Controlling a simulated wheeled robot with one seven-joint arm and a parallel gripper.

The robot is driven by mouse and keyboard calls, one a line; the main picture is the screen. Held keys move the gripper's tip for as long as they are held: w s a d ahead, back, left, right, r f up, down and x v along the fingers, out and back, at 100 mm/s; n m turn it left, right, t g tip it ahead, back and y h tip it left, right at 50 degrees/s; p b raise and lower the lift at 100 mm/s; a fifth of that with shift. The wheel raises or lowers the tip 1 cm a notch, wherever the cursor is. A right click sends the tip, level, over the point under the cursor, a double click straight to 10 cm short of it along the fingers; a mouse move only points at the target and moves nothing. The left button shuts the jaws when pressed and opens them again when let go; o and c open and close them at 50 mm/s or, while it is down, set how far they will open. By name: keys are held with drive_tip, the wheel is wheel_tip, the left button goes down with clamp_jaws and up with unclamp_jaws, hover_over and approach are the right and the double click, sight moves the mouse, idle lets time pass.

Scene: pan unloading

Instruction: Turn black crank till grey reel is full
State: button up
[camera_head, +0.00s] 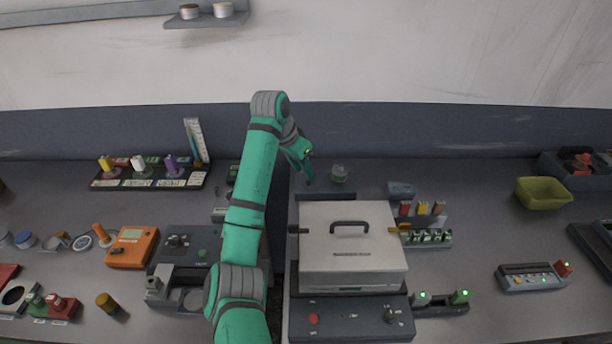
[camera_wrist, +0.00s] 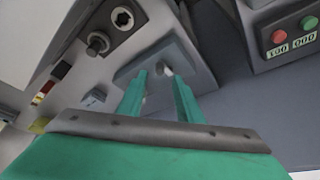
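My gripper (camera_head: 305,172) reaches down behind the pale box with a black handle in the head view. In the wrist view my gripper (camera_wrist: 160,78) has its two green fingers apart, with a gap between them. A small pale grey peg (camera_wrist: 165,71) on a grey block (camera_wrist: 184,58) shows just beyond the fingertips, between them. I cannot tell whether the fingers touch it. A short black knob (camera_wrist: 97,43) stands on a panel to the left. I cannot make out a black crank or a grey reel for certain in either view.
The pale box (camera_head: 352,243) stands right of my arm. A unit with red and green buttons (camera_wrist: 279,37) is at the wrist view's right. A green bin (camera_head: 542,193) stands at right.

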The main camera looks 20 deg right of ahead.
drive_tip(key=v, duration=0.6)
